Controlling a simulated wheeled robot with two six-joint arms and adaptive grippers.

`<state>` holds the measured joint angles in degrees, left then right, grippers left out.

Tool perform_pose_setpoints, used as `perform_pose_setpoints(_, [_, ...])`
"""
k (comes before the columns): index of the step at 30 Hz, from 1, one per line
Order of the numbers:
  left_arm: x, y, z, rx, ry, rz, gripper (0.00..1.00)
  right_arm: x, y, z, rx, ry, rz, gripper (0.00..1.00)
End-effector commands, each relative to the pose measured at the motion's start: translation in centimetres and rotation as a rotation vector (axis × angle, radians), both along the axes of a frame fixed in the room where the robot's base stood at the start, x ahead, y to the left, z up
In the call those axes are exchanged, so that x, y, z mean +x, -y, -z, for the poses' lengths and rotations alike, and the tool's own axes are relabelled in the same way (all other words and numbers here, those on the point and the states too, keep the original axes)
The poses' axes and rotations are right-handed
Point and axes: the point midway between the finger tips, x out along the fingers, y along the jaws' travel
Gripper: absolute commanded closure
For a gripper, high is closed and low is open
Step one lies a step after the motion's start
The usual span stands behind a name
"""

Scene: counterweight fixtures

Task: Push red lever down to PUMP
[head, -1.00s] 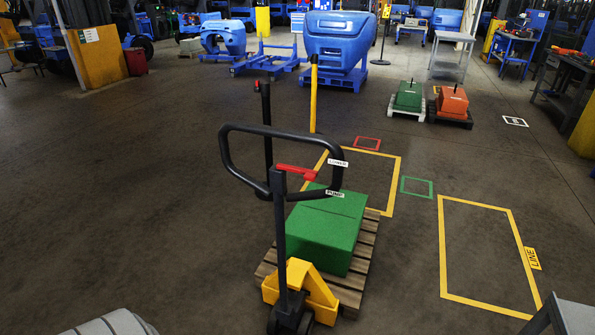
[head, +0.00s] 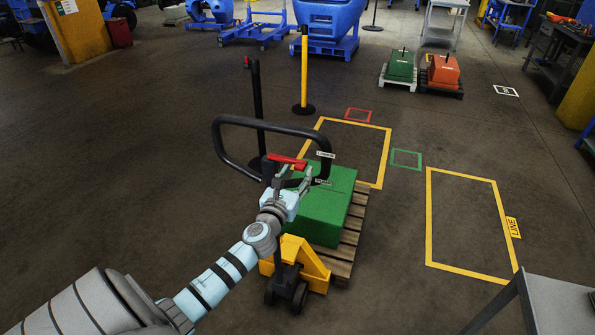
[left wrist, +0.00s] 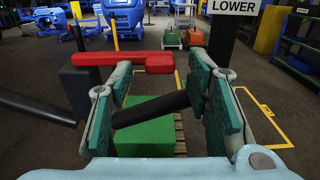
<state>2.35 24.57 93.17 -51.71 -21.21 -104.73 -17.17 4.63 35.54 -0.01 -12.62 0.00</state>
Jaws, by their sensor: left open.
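The red lever (head: 287,160) sits on the black looped handle (head: 222,142) of a yellow pallet jack (head: 312,268). It lies roughly level. The LOWER label (head: 325,154) is above and the PUMP label (head: 323,182) below, on the handle's right side. My left gripper (head: 299,180) is at the handle, just below the lever, and partly hides the handle. In the left wrist view its fingers (left wrist: 162,100) are apart, with a black handle bar between them. The red lever (left wrist: 120,60) is beyond and above the fingers. Contact is not clear. My right gripper is out of view.
A green block (head: 325,210) rests on a wooden pallet (head: 349,232) over the jack. A black post (head: 257,105) and a yellow post (head: 304,70) stand behind. A grey table (head: 555,305) is at lower right. Floor on the left is clear.

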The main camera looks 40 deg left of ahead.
Motion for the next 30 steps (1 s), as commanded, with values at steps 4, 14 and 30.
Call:
perform_pose_setpoints(4, [1.3, -0.4, 0.1, -0.002, 0.000, 0.000, 0.55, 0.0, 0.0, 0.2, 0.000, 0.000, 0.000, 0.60])
perform_pose_setpoints(14, [1.5, -0.5, 0.1, -0.003, 0.000, 0.001, 0.61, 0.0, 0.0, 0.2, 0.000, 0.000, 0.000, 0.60])
perform_pose_setpoints(30, [1.6, -0.8, 0.2, 0.003, -0.002, -0.005, 1.00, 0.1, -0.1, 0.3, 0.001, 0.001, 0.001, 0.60])
